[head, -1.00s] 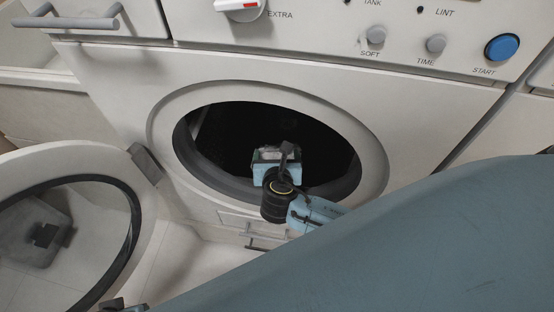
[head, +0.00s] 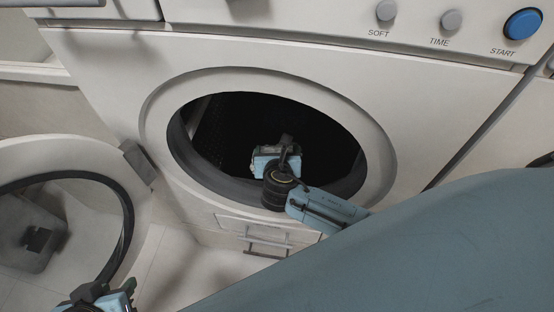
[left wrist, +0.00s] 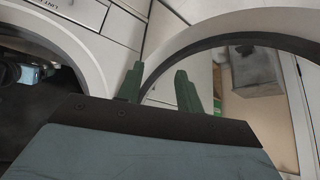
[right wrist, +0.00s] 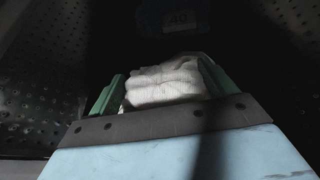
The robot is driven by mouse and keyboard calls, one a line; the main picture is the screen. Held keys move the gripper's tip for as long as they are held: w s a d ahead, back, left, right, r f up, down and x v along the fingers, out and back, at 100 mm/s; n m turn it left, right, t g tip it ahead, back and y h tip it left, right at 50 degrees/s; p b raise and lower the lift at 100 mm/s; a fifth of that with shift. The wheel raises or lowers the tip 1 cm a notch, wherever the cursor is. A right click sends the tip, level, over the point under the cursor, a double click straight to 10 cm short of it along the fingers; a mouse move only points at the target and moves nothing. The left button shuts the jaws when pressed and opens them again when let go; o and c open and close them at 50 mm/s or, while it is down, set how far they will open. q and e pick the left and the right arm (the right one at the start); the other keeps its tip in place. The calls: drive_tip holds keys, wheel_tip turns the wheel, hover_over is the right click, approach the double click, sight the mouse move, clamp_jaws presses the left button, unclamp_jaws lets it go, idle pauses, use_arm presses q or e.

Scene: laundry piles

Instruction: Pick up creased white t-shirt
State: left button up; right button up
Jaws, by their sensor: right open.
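A folded-looking white t-shirt (right wrist: 165,84) lies in the dark drum, between the green fingers of my right gripper (right wrist: 162,88) in the right wrist view. The fingers are apart, one on each side of the cloth. Its far parts fade into shadow. In the head view my right gripper (head: 279,150) is inside the washer opening, and I cannot make out the shirt there. My left gripper (left wrist: 160,88) has its fingers apart with nothing between them. In the head view it shows at the bottom left edge (head: 100,299), outside the washer, beside the open door.
The washing machine (head: 400,90) has a round opening with a grey rim (head: 182,150). Its round door (head: 130,190) stands open at left. Perforated drum walls (right wrist: 50,75) flank my right gripper.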

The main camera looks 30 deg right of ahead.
drive_tip(key=c, duration=1.1)
drive_tip(key=shift+c, duration=0.2)
